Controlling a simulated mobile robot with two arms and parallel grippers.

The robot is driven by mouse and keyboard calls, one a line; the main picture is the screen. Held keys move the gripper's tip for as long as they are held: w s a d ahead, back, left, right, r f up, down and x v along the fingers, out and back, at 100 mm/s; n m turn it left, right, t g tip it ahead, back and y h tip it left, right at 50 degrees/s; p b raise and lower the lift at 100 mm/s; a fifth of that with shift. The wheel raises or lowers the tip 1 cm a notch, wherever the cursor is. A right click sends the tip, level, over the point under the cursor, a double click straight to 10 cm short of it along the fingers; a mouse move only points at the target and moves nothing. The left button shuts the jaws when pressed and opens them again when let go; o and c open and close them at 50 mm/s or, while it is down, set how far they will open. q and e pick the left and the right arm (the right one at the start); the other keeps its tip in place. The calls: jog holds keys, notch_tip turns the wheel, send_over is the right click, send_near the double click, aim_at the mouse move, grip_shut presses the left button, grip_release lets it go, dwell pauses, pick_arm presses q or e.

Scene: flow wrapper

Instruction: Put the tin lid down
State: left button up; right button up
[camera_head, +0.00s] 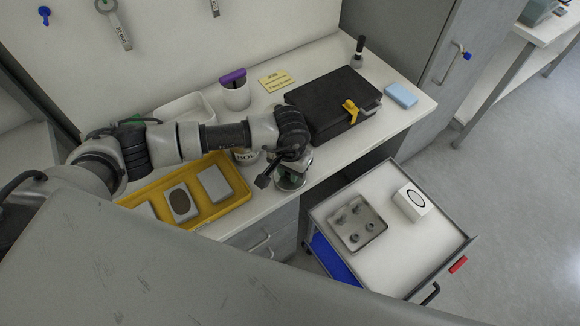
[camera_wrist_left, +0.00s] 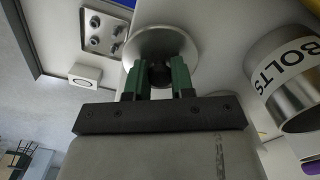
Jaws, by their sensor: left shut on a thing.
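The tin lid (camera_wrist_left: 150,36) is a round, shiny metal disc with a dark knob. My left gripper (camera_wrist_left: 157,80) is shut on its knob, the green fingers on either side. In the head view the lid (camera_head: 289,182) shows under my left gripper (camera_head: 288,172), by the counter's front edge. I cannot tell whether it touches the counter. The tin labelled BOLTS (camera_wrist_left: 283,82) stands beside the lid in the wrist view. In the head view the tin (camera_head: 246,156) is partly hidden behind my left arm. My right gripper is not in view.
A yellow tray (camera_head: 236,198) with grey blocks lies left of the lid. A black case (camera_head: 325,97), a blue block (camera_head: 401,95) and a white cup (camera_head: 237,97) stand on the counter (camera_head: 352,150). An open drawer (camera_head: 400,255) holds a metal tray of parts and a white box.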

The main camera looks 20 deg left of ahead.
pick_arm(q)
jog(key=shift+f, duration=0.15)
jog(key=shift+f, duration=0.1)
jog(key=shift+f+b, duration=0.15)
jog(key=shift+b, duration=0.2)
jog(key=o, duration=0.9)
